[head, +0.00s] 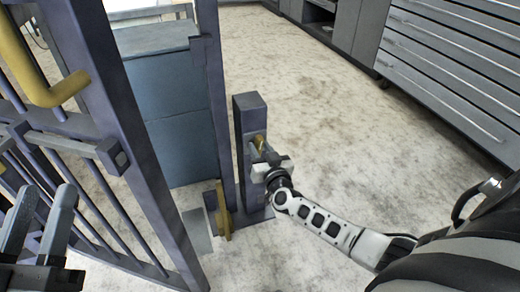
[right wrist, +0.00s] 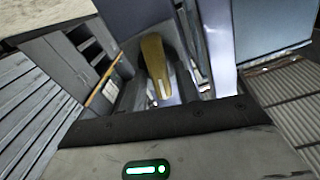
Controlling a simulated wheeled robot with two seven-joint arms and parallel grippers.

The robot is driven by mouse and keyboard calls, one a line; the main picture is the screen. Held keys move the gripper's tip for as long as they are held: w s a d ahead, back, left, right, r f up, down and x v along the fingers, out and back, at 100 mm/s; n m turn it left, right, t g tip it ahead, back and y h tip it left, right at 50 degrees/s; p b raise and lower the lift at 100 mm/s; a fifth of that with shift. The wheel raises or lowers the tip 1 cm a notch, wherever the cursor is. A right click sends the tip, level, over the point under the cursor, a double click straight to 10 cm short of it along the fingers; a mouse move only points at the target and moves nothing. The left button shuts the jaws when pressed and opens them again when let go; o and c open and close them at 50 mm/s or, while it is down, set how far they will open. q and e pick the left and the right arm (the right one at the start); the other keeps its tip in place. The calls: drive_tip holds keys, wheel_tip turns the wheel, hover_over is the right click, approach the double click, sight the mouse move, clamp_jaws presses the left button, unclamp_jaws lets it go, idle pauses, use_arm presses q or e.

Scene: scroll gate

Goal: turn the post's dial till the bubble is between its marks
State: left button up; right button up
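The dark post (head: 249,112) stands upright right of the gate's frame. A small brass piece (head: 259,143), probably its dial's handle, shows on its face. My right gripper (head: 264,160) is at the post, right at this brass piece. In the right wrist view the brass piece (right wrist: 155,62) stands between the gripper's fingers. Whether they press on it I cannot tell. No bubble or marks can be made out on the post. My left gripper (head: 39,215) is open and empty at the lower left, in front of the gate.
The barred gate (head: 120,125) with a yellow bent handle (head: 42,90) fills the left. A blue-grey cabinet (head: 178,115) stands behind it. A brass upright (head: 222,210) is near the post's foot. Drawers (head: 455,65) line the back right. The floor between is clear.

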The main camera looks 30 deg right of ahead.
use_arm(q)
drive_tip(key=shift+r, duration=0.1)
use_arm(e)
clamp_jaws()
drive_tip(key=shift+r+p, duration=0.15)
drive_tip(key=shift+p, duration=0.3)
drive_tip(key=shift+n+p, duration=0.85)
drive_tip(key=shift+n, duration=0.05)
drive_tip(key=shift+o, duration=1.5)
unclamp_jaws()
drive_tip(key=shift+a+f, duration=0.1)
drive_tip(key=shift+f, duration=0.1)
use_arm(q)
drive_tip(key=f+n+g, duration=0.1)
drive_tip(key=f+n+g+y, duration=0.1)
drive_tip(key=f, duration=0.1)
drive_tip(key=s+f+n, duration=0.1)
drive_tip(key=shift+s+d+f+g+y, duration=0.1)
drive_tip(key=shift+d+f+g+y, duration=0.15)
drive_tip(key=shift+f+g+y, duration=0.15)
drive_tip(key=shift+r, duration=0.1)
